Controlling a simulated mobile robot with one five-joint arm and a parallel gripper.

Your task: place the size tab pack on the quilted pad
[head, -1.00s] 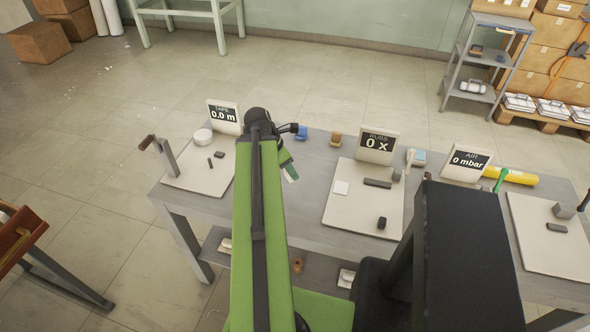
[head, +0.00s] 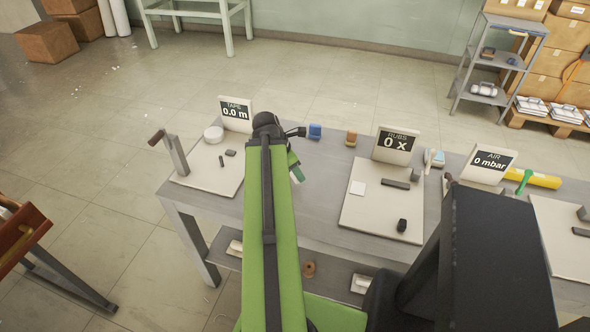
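My green arm reaches away over the grey workbench and ends at a black wrist joint (head: 266,122). Its fingers are hidden behind the arm, so I cannot see whether they hold anything. A small green and pale piece (head: 296,168) shows just right of the arm; I cannot tell if it is part of my gripper or a thing in it. I cannot pick out the size tab pack for certain.
A dark block (head: 402,225) sits on the middle board. A grey shelf cart (head: 498,65) stands behind.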

